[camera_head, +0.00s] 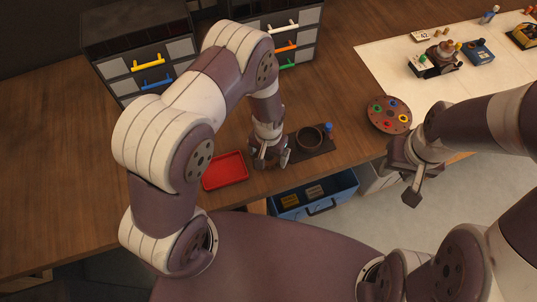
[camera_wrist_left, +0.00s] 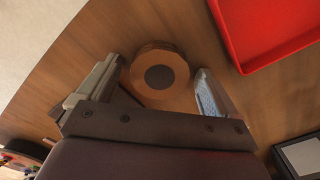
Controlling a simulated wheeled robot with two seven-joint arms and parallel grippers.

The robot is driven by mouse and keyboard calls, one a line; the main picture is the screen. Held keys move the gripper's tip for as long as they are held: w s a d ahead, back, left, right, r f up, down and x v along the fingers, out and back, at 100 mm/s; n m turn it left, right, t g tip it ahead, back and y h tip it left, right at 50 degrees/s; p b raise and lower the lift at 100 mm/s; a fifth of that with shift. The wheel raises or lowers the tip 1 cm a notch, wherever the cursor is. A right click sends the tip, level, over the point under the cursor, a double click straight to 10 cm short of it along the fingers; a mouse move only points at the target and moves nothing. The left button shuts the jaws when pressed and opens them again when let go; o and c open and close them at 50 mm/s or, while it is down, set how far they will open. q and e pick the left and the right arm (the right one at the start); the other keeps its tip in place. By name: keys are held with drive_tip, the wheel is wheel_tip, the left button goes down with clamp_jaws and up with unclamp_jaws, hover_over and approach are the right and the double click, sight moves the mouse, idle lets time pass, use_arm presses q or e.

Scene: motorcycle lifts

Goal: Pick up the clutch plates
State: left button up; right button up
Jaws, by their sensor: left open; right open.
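The clutch plates (camera_wrist_left: 160,53) appear in the left wrist view as a short round copper-brown stack with a dark disc at its centre. They sit on the wooden bench near its edge. My left gripper (camera_head: 271,161) is open and points down at the bench. In the wrist view its two fingers lie on either side of the stack, with space visible at both sides. Whether the fingertips are level with it I cannot tell. In the head view the gripper hides the stack. My right gripper (camera_head: 404,184) is open and empty, out past the bench's front edge.
A red tray (camera_head: 225,171) lies left of the left gripper; it also shows in the wrist view (camera_wrist_left: 270,30). A dark ring-shaped part (camera_head: 309,138) and a blue piece (camera_head: 328,127) stand on a black mat to the right. A blue drawer (camera_head: 318,194) is open below. A round multicoloured tray (camera_head: 389,114) is further right.

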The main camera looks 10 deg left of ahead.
use_arm(q)
drive_tip(key=c, duration=1.3)
drive_tip(key=shift+c, duration=0.2)
drive_tip(key=shift+r, duration=0.15)
